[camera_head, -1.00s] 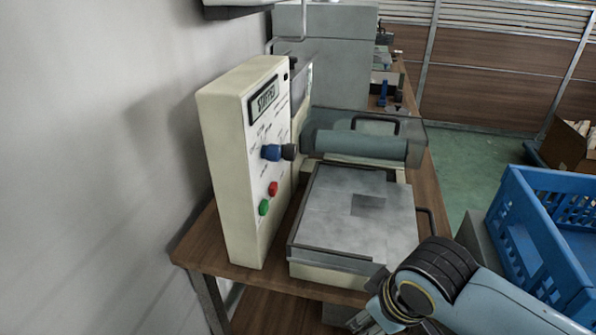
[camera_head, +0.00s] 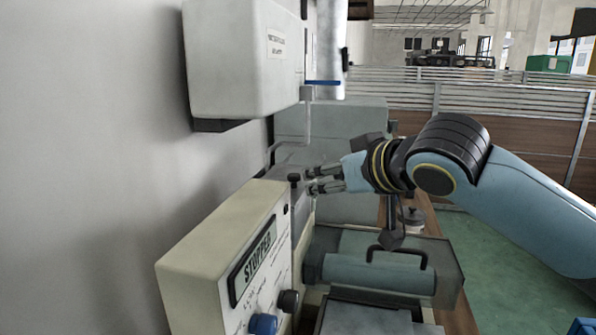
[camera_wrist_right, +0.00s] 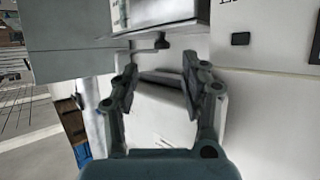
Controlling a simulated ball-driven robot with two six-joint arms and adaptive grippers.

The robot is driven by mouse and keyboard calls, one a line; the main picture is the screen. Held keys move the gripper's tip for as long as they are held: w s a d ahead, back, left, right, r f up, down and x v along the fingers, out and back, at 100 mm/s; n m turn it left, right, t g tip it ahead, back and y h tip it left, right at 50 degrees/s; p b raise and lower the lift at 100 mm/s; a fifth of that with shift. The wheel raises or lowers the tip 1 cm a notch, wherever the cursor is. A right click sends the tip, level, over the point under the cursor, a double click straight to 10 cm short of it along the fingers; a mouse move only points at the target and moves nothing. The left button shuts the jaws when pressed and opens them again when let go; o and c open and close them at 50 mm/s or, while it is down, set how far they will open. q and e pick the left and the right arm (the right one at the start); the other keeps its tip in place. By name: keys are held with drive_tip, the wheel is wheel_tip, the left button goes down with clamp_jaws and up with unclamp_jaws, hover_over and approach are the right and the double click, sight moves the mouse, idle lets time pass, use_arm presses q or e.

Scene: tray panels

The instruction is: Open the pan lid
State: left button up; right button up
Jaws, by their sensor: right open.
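A grey covered unit with a dark handle (camera_head: 398,256) sits beside the cream control box (camera_head: 200,257); I cannot tell for certain which part is the pan lid. A grey flat-topped tray part (camera_head: 365,318) shows only at the bottom edge. My right gripper (camera_head: 311,179) is open and empty, raised above and behind the control box, by a small black knob (camera_head: 294,179). In the right wrist view its fingers (camera_wrist_right: 160,76) stand apart, with a dark knob (camera_wrist_right: 162,43) beyond them and a pale panel (camera_wrist_right: 160,118) behind. My left gripper is not in view.
The control box display (camera_head: 253,262) reads STOPPED, with a blue knob (camera_head: 264,323) and a dark knob (camera_head: 288,301) below it. A pale wall box (camera_head: 243,60) hangs above. A wall bounds the left. Green floor (camera_head: 505,260) is open at right.

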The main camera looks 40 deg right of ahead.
sight(295, 175)
drive_tip(key=x, duration=0.3)
drive_tip(key=r+x, duration=0.1)
drive_tip(key=x, duration=0.5)
drive_tip(key=shift+w+a+r, duration=0.1)
drive_tip(key=shift+w+r, duration=0.15)
drive_tip(key=shift+w, duration=0.1)
drive_tip(key=shift+w+f, duration=0.3)
drive_tip(key=shift+w, duration=0.35)
drive_tip(key=shift+s, duration=0.1)
drive_tip(key=c, duration=0.6)
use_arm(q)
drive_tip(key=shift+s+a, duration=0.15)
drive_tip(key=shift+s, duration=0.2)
use_arm(e)
clamp_jaws()
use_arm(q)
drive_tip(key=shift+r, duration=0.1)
